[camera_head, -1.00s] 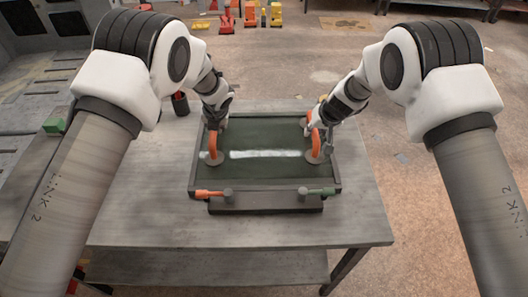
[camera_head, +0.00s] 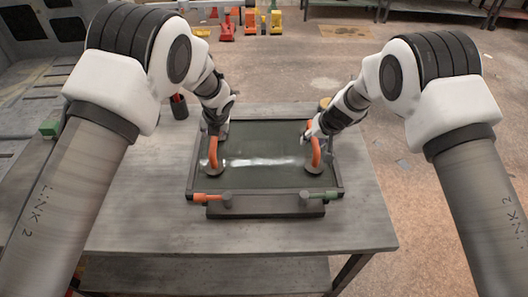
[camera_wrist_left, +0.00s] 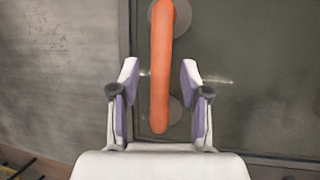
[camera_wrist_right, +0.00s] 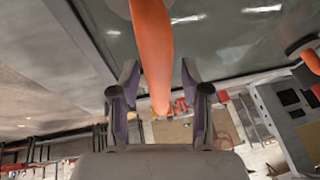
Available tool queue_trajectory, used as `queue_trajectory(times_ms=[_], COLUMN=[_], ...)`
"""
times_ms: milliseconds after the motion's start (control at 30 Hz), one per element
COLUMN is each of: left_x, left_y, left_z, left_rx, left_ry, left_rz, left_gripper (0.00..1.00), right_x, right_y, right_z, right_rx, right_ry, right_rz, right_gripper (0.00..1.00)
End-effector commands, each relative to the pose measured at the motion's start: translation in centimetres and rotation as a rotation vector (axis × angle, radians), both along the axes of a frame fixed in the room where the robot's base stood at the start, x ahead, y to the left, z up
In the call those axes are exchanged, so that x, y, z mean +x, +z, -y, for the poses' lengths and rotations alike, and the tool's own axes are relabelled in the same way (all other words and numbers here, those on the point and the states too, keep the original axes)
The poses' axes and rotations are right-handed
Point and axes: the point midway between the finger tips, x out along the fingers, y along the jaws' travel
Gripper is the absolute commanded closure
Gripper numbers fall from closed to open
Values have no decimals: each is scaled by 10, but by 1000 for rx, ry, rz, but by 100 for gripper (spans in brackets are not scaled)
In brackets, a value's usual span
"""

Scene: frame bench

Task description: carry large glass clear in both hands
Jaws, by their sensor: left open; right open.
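The large glass pane (camera_head: 260,178) lies flat in a dark frame on the grey bench, with a bright streak of reflection across it. Two orange suction handles stand on it, a left handle (camera_head: 212,153) and a right handle (camera_head: 315,152). My left gripper (camera_wrist_left: 159,68) is open, its fingers on either side of the left handle in the left wrist view. My right gripper (camera_wrist_right: 159,66) is open, with the right handle (camera_wrist_right: 152,45) passing between its fingers in the right wrist view. In the head view the handles partly overlap the grippers.
A dark cup (camera_head: 179,106) stands on the bench behind left. The bench top (camera_head: 140,200) is clear at left and front.

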Motion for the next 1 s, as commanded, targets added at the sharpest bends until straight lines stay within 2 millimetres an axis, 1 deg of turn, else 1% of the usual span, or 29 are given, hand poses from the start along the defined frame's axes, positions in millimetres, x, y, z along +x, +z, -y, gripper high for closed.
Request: queue_trajectory(times_ms=[33, 200, 300, 400, 467, 567, 667, 800, 900, 1000], left_x=[-4, -21, -28, -33, -34, -35, -35, -34, -34, -34], left_y=[14, 54, 71, 81, 84, 84, 84, 84, 84, 84], left_z=[3, 12, 16, 18, 19, 19, 19, 19, 19, 19], left_rx=[2, 1, 1, 1, 1, 0, 0, 0, 0, 0], left_ry=[-1, -1, 1, 1, 0, 0, 0, 0, 0, 0], left_rz=[4, 5, 4, 2, 2, 1, 1, 1, 1, 1], left_gripper=[54, 54, 54, 54, 54, 54, 54, 54, 54, 54], right_x=[0, 0, 0, 0, -1, -4, -12, -26, -35, -42], right_y=[0, 0, 0, 0, 2, 13, 33, 67, 88, 102], right_z=[0, 0, 0, 0, 1, 3, 8, 16, 21, 24], right_rx=[0, 0, 0, 0, 0, 1, 0, 1, 1, 1], right_ry=[0, 0, 0, 0, 0, -1, -2, -2, -2, 0], right_rz=[0, 0, 0, 0, 0, 2, 5, 5, 5, 3], right_gripper=[54, 54, 54, 54, 54, 54, 54, 54, 54, 54])
